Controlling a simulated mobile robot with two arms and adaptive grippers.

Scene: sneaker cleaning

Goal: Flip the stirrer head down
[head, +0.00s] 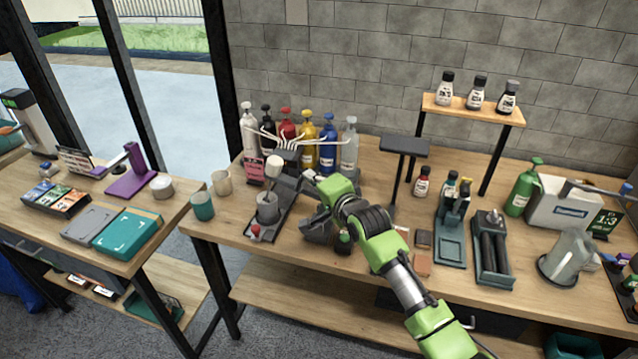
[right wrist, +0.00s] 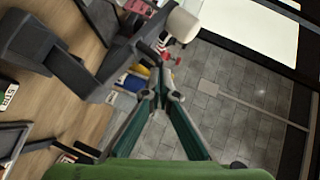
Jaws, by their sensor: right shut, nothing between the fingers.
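The stirrer has a dark base (head: 284,202), a grey cup (head: 268,207) and a white head (head: 273,166) standing above the cup. A red knob (head: 255,230) sits at its front. My right gripper (head: 314,232) is just right of the stirrer, over the table, shut and empty. In the right wrist view, my right gripper's fingertips (right wrist: 168,80) meet. A white cylinder (right wrist: 183,25) there, likely the stirrer head, lies beyond them on a dark arm. I cannot tell whether the gripper touches the stirrer. My left gripper is not in view.
Several pump bottles (head: 328,146) stand behind the stirrer under white nozzles. Two cups, teal (head: 202,206) and beige (head: 221,182), stand left of it. A dark stand (head: 404,146) rises behind my right arm. A small shelf (head: 470,110) holds bottles. Trays and a clear pitcher (head: 566,257) occupy the right.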

